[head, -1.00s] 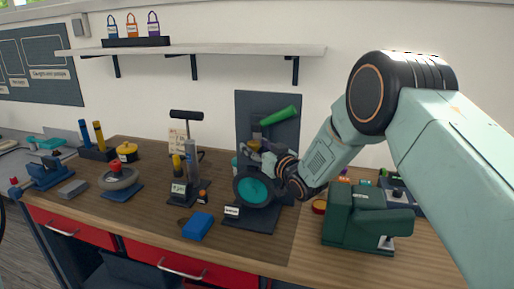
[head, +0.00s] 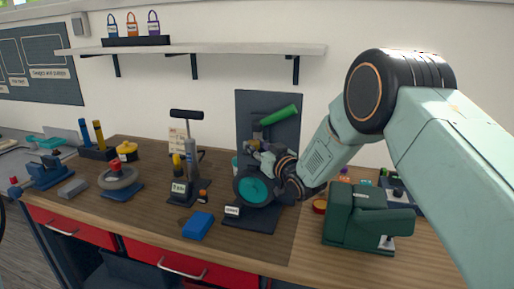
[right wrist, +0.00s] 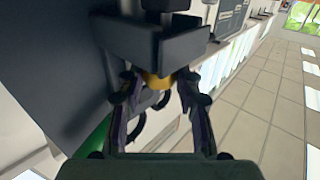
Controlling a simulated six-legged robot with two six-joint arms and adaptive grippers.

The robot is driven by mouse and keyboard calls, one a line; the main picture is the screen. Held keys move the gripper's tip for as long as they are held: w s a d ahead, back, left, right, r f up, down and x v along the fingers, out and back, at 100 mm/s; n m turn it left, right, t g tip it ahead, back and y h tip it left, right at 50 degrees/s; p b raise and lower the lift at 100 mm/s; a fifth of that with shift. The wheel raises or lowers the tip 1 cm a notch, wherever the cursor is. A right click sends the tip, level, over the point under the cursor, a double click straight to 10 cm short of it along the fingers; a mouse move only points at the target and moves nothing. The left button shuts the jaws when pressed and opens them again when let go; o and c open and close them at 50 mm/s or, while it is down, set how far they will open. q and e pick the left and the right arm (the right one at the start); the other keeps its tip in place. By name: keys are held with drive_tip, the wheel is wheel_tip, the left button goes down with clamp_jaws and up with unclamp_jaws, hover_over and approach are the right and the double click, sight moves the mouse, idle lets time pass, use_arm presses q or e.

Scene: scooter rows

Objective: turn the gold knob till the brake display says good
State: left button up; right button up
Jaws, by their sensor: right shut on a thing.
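The gold knob (right wrist: 158,80) shows between the two fingers of my right gripper (right wrist: 157,92) in the right wrist view, below a dark block. My right gripper is shut on it. In the head view my right gripper (head: 262,158) is at the brake stand, just above the dark wheel with a teal hub (head: 254,190), and it hides most of the knob. A green lever (head: 279,116) sticks up to the right above it. A small white display (head: 232,211) stands at the stand's front left; its word is too small to read surely. My left gripper is out of view.
A blue block (head: 198,226) lies left of the stand. A pump (head: 188,160) with a gauge stands further left. A dark green machine (head: 365,218) stands close on the right, under my arm. A shelf (head: 200,49) with small padlocks hangs above.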

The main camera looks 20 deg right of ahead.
drive_tip(key=shift+a+h, duration=0.1)
drive_tip(key=shift+h, duration=0.2)
drive_tip(key=shift+a+m+h+b, duration=0.25)
drive_tip(key=shift+m+h+b, duration=0.35)
drive_tip(key=shift+m+h, duration=0.75)
drive_tip(key=shift+a+m+h+b, duration=0.1)
drive_tip(key=shift+m+h+b, duration=0.1)
drive_tip(key=shift+m+h, duration=0.8)
drive_tip(key=shift+a+m+h+b, duration=0.1)
drive_tip(key=shift+m+h+b, duration=0.2)
drive_tip(key=shift+h, duration=1.25)
drive_tip(key=shift+m+h, duration=0.45)
drive_tip(key=shift+h, duration=0.15)
drive_tip(key=o, duration=1.2)
drive_tip(key=shift+d, duration=0.1)
drive_tip(key=shift+c, duration=0.2)
drive_tip(key=shift+s, duration=0.1)
